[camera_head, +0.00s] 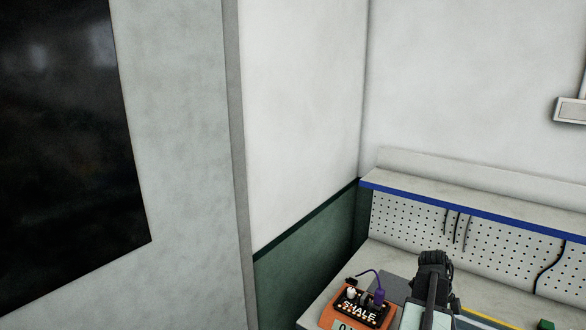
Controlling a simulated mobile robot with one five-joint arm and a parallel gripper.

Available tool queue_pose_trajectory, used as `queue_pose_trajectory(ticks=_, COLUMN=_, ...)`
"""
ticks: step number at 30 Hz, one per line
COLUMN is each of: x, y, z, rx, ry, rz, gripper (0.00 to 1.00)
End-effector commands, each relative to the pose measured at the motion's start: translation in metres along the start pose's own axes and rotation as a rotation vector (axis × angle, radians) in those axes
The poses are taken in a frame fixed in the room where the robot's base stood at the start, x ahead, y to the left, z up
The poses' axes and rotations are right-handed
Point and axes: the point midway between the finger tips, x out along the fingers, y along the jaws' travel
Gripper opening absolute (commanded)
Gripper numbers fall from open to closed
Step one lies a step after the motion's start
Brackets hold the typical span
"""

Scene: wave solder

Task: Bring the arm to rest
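My gripper (433,262) shows as a dark shape at the lower right, seen from behind over the workbench (325,295). My pale arm link below it runs out of the bottom edge. The fingertips are not clear, so I cannot tell whether the gripper is open or shut, or whether it holds anything.
Left of my gripper, an orange and black unit (362,308) marked "SHALE" stands on the bench with a purple connector (379,296). Behind is a perforated panel (500,245) with dark cables, under a blue-edged shelf (470,208). A large grey panel (185,130) fills the left.

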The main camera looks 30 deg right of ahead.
Motion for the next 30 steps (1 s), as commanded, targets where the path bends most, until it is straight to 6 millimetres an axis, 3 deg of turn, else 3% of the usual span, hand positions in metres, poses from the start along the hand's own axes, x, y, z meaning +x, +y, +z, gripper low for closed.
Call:
queue_pose_trajectory(ticks=11, x=-0.038, y=0.006, z=0.091, rx=-0.152, ry=0.000, rz=-0.063, gripper=0.56)
queue_pose_trajectory(ticks=17, x=-0.069, y=0.029, z=0.168, rx=-0.284, ry=-0.007, rz=-0.116, gripper=0.56)
queue_pose_trajectory(ticks=19, x=-0.082, y=0.044, z=0.202, rx=-0.345, ry=-0.015, rz=-0.138, gripper=0.56)
queue_pose_trajectory(ticks=23, x=-0.113, y=0.095, z=0.284, rx=-0.535, ry=-0.043, rz=-0.190, gripper=0.56)
queue_pose_trajectory(ticks=27, x=-0.144, y=0.176, z=0.369, rx=-0.875, ry=-0.078, rz=-0.250, gripper=0.56)
queue_pose_trajectory(ticks=30, x=-0.159, y=0.239, z=0.414, rx=-1.155, ry=-0.096, rz=-0.289, gripper=0.56)
